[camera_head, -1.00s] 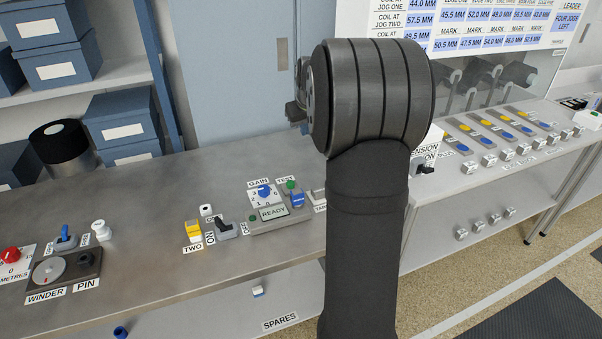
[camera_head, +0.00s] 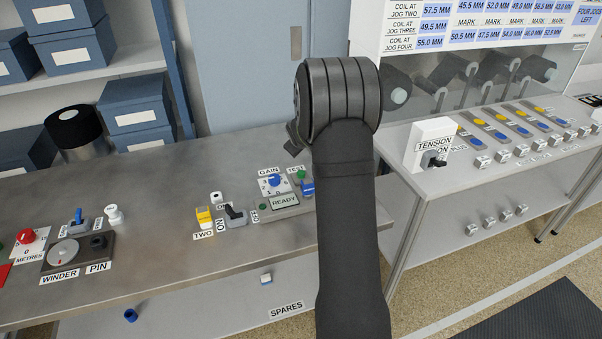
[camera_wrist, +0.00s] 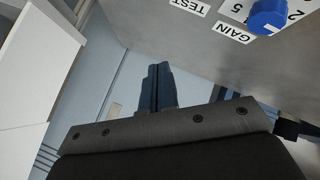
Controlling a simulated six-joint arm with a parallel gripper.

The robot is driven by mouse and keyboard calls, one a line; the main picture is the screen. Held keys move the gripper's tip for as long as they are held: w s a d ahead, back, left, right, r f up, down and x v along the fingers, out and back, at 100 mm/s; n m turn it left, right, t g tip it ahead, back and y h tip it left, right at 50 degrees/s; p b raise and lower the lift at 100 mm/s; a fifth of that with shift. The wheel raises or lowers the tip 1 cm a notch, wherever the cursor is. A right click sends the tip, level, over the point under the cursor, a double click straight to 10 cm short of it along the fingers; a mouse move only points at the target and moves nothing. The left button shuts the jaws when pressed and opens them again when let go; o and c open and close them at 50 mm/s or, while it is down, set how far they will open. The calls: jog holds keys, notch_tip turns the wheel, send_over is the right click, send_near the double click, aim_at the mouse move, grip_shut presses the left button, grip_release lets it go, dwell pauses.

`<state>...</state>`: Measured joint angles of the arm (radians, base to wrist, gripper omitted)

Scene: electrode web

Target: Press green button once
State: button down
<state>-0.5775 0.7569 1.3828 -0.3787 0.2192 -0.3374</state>
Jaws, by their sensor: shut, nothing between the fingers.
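A green button (camera_head: 301,175) stands by the TEST label on the grey panel (camera_head: 262,216), just above a blue part. A smaller green round piece (camera_head: 263,206) sits left of the READY display (camera_head: 284,201); I cannot tell if it is a button or a lamp. In the head view my arm's wrist hides most of my gripper. In the wrist view my gripper (camera_wrist: 158,70) has its dark fingers together and empty. The TEST label (camera_wrist: 190,6) is at the top there, but the green button is not visible.
The blue GAIN knob (camera_head: 274,180) is close beside the TEST label. A black switch (camera_head: 235,214) and a yellow block (camera_head: 205,216) stand left of the panel. A white TENSION box (camera_head: 432,143) stands on the right bench.

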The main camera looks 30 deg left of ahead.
aim_at(301, 174)
jog(key=shift+f, duration=4.4)
jog(key=shift+f, duration=0.45)
jog(key=shift+f, duration=0.5)
jog(key=shift+r, duration=0.95)
jog(key=shift+r, duration=2.5)
